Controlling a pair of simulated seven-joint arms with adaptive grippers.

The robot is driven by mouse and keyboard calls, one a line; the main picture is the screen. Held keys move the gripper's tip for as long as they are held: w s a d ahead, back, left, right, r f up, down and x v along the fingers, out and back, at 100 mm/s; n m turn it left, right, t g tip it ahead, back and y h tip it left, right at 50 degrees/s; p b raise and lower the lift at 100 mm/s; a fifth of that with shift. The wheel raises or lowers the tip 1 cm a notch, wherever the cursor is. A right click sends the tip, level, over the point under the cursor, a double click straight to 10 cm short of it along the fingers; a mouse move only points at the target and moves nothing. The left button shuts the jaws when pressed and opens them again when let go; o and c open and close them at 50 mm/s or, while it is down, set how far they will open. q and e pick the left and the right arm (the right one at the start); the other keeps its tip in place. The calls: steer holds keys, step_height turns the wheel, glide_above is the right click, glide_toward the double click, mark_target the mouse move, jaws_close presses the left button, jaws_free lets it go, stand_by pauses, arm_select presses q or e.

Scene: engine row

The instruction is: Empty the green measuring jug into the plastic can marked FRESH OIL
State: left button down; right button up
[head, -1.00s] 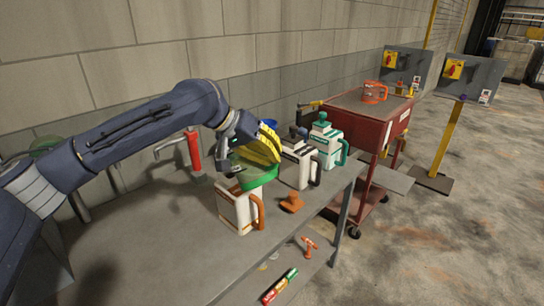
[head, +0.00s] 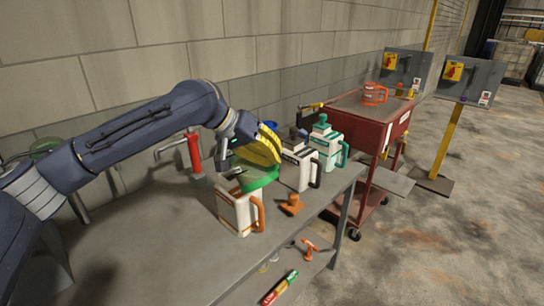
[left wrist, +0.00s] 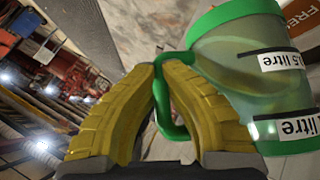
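My left gripper (head: 262,158) is shut on the handle of the green measuring jug (head: 260,182). In the left wrist view the yellow fingers (left wrist: 160,75) pinch the green handle, and the clear green jug (left wrist: 250,70) with its litre labels is on the right. The jug is tipped over the top of a white can with an orange handle (head: 241,212). That can's orange label, partly reading FRE, shows in the left wrist view (left wrist: 301,14). The jug hides the can's mouth. I cannot tell how much liquid is in the jug. My right gripper is not in view.
An orange stopper (head: 292,205) lies on the grey bench (head: 165,250) beside the can. Close behind stand a white can with a black handle (head: 300,168) and one with a teal handle (head: 328,145). A red cart (head: 375,125) carries an orange jug (head: 374,93).

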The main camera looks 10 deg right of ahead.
arm_select(q)
steer(key=shift+w+a+r+n+g+h, duration=0.25)
steer(key=shift+r+g+h, duration=0.1)
steer(key=shift+r+g, duration=0.25)
steer(key=shift+w+a+r+n+g+h, duration=0.1)
steer(key=shift+w+r+n+g+h, duration=0.2)
steer(key=shift+r+g, duration=0.25)
stand_by(2.4)
steer(key=shift+w+a+r+n+g+h, duration=0.35)
steer(key=shift+w+a+r+g+h, duration=0.4)
steer(key=shift+g+h, duration=0.25)
stand_by(3.5)
